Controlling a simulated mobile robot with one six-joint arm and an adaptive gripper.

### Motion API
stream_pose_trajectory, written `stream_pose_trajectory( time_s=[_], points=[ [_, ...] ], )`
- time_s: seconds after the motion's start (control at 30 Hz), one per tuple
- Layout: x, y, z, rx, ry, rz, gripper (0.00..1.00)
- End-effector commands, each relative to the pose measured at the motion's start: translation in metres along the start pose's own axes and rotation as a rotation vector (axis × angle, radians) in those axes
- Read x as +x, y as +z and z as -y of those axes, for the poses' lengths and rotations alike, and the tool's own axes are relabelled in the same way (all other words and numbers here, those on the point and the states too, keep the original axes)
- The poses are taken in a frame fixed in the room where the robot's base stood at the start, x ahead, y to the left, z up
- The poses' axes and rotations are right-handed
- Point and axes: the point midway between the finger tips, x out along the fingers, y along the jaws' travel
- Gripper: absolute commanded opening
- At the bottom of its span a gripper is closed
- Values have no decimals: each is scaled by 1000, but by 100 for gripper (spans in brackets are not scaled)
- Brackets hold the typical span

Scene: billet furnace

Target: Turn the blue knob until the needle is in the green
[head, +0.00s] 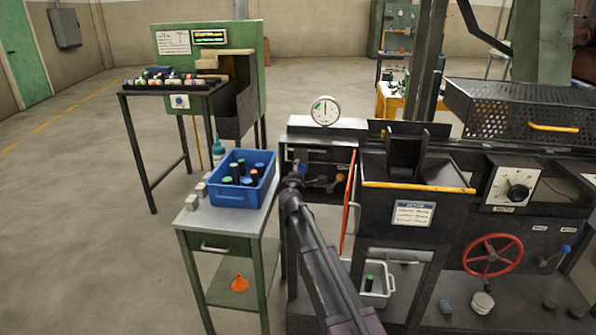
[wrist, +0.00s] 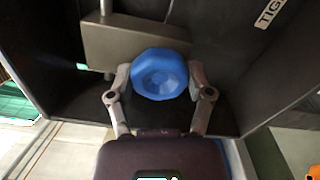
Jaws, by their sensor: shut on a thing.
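The blue knob (wrist: 160,74) shows in the wrist view, against a dark grey block. My gripper (wrist: 160,84) has one finger on each side of the knob and is shut on it. In the head view my gripper (head: 293,181) reaches the dark cabinet front below the gauge, and my arm hides most of the knob. The round white gauge (head: 325,111) stands on top of that cabinet. Its green band is at the upper left of the dial. The needle looks close to upright, to the right of the green, but it is small.
A blue crate (head: 231,195) with several cylinders stands on a green-grey side table (head: 205,222) left of my arm. A red-orange bar (head: 349,200) hangs to the right of my gripper. A red handwheel (head: 492,256) is on the machine at right. Open floor lies at left.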

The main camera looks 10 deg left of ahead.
Motion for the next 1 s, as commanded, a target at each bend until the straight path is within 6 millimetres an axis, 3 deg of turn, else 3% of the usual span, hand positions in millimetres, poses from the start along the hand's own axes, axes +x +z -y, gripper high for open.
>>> stream_pose_trajectory(
  time_s=[0.07,0.1,0.2,0.73,1.0],
  points=[
    [1,0,0,-1,0,-1,19],
    [1,0,0,-1,0,-1,73],
    [0,0,0,-2,0,-1,100],
    [-2,0,0,-2,0,0,100],
    [-24,0,0,-2,0,-1,100]
  ],
)
